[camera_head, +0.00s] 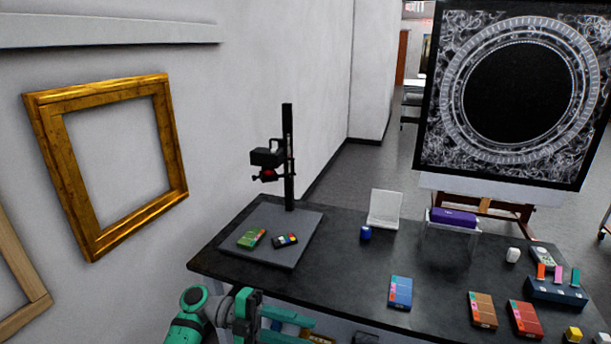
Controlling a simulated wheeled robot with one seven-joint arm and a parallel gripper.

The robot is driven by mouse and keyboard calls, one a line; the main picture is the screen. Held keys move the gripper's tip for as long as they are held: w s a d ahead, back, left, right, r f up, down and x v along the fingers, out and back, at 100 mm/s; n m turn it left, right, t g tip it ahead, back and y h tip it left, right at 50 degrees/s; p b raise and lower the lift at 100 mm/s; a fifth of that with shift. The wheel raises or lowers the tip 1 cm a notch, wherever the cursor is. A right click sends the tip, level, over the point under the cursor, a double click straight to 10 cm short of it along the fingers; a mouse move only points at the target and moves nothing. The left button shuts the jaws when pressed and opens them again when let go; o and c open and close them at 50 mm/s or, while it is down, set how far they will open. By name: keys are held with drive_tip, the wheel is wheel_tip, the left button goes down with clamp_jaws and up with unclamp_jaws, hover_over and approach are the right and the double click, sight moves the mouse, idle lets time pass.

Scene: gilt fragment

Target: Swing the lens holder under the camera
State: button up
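A black camera (266,157) is mounted on an upright black column (288,150) above a grey copy-stand base (265,258). Just below the camera is a small black part with a red piece (268,174), which looks like the lens holder. It is too small to tell exactly how it is turned. A green box (251,238) and a small colour chart (286,241) lie on the base. My teal gripper (300,327) is at the bottom edge, in front of the table and well below the camera. Its fingers are apart with nothing seen between them.
More boxes lie at right. A gilt frame (75,190) hangs on the left wall, near my arm.

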drive_tip(key=w+d+f+n+t, duration=0.1)
drive_tip(key=d+f+n+t, duration=0.25)
drive_tip(key=d, duration=0.45)
drive_tip(key=w+d+f+n+t+h, duration=0.1)
drive_tip(key=d+f+n+t, duration=0.2)
drive_tip(key=d+n, duration=0.3)
drive_tip(key=w+d+f+n+t, duration=0.1)
drive_tip(key=d+f+n+t, duration=0.25)
drive_tip(key=d, duration=0.55)
drive_tip(key=s+d+f+n+t+y, duration=0.1)
drive_tip(key=s+f+n+t+y, duration=0.1)
drive_tip(key=f+n+t+y, duration=0.3)
drive_tip(key=s+d+f+n+t, duration=0.2)
drive_tip(key=f+n+t, duration=0.15)
drive_tip(key=n, duration=0.45)
drive_tip(key=s+a+f+n+y, duration=0.5)
drive_tip(key=s+a, duration=0.2)
drive_tip(key=s, duration=0.2)
drive_tip(key=s+a+f+n+y, duration=0.4)
drive_tip(key=s+a+n+y, duration=0.15)
drive_tip(key=s, duration=0.45)
drive_tip(key=s+a+r+t+y, duration=0.1)
drive_tip(key=s+a+r, duration=0.4)
drive_tip(key=s+a, duration=0.1)
drive_tip(key=s+a+r+t+y, duration=0.1)
drive_tip(key=s+a+r+y, duration=0.1)
drive_tip(key=s+a+r, duration=0.3)
drive_tip(key=s+a+m, duration=0.1)
drive_tip(key=s, duration=0.3)
drive_tip(key=shift+s+r, duration=0.15)
